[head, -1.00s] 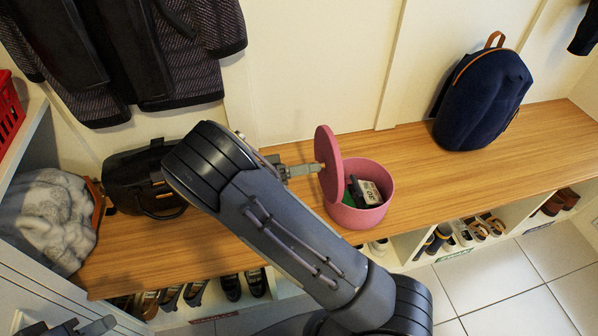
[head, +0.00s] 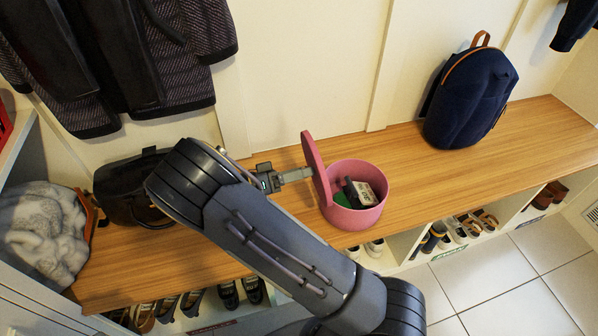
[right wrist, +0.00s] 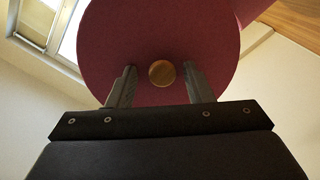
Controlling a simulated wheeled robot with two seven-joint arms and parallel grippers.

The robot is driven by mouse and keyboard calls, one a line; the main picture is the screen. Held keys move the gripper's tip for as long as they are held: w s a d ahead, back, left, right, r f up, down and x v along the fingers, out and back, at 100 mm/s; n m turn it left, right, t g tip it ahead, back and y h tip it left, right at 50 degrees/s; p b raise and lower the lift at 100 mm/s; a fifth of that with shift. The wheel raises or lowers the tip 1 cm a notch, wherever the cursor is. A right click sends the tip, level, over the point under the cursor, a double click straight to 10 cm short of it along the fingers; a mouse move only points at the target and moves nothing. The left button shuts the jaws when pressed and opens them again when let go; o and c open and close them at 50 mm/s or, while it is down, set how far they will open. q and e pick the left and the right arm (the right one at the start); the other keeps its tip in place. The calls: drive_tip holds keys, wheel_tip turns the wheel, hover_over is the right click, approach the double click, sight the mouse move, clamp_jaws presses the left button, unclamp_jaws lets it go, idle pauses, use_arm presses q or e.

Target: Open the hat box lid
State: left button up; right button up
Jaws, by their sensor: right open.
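The pink round hat box (head: 352,212) stands on the wooden bench. Its pink lid (head: 312,160) stands steeply tilted at the box's left side, and the box's top is uncovered. In the right wrist view the lid (right wrist: 160,30) fills the upper middle, with a round wooden knob (right wrist: 161,73). My right gripper (head: 309,174) is at the lid's outer face, left of the box. In the right wrist view its open fingers (right wrist: 160,80) lie on either side of the knob, with gaps between. My left gripper is not in view.
A green item and a black-and-white item (head: 363,193) lie inside the box. A dark blue backpack (head: 470,98) stands on the bench (head: 420,165) at right, a black bag (head: 130,190) at left. Shoes fill the cubbies below. Coats hang at upper left.

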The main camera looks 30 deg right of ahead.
drive_tip(key=v, duration=0.7)
drive_tip(key=shift+a+p, duration=0.4)
drive_tip(key=shift+p, duration=0.05)
drive_tip(key=shift+c, duration=0.2)
